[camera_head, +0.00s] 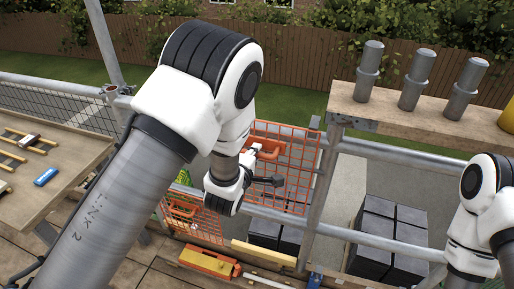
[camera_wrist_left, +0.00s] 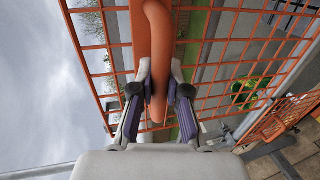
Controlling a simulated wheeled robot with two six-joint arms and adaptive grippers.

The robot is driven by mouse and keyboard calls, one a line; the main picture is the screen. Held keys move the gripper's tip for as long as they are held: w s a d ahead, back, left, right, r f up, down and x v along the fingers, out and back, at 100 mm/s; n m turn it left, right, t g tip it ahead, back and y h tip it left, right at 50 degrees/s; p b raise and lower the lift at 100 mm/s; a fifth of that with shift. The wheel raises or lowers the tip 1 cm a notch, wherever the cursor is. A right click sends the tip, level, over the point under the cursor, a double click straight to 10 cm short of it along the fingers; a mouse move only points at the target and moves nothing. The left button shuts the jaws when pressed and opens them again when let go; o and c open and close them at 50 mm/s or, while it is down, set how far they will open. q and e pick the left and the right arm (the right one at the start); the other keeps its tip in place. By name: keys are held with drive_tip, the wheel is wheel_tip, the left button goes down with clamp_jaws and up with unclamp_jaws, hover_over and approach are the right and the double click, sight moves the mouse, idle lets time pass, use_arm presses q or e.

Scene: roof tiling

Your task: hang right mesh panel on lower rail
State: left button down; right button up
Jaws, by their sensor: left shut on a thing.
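An orange mesh panel (camera_head: 300,185) stands upright in the middle of the head view, beside a grey upright post. Its orange tube part (camera_wrist_left: 158,40) runs between the fingers of my left gripper (camera_wrist_left: 158,88) in the left wrist view. The left gripper (camera_head: 266,166) is shut on this tube, and my forearm hides part of the panel. The lower rail (camera_head: 375,241) is a grey tube crossing behind and below the panel. Whether the panel touches the rail I cannot tell. My right arm shows at the right edge, but its gripper is out of view.
A second orange mesh panel (camera_head: 195,222) is lower left. A wooden shelf (camera_head: 395,113) with several grey cylinders stands upper right. Dark block stacks (camera_head: 388,230) lie beyond the rail. A workbench (camera_head: 60,160) is at left. An orange-yellow tool (camera_head: 207,261) lies on the planks.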

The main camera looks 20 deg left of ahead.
use_arm(q)
drive_tip(key=s, duration=0.7)
drive_tip(key=shift+s+a, duration=0.15)
drive_tip(key=shift+s, duration=0.15)
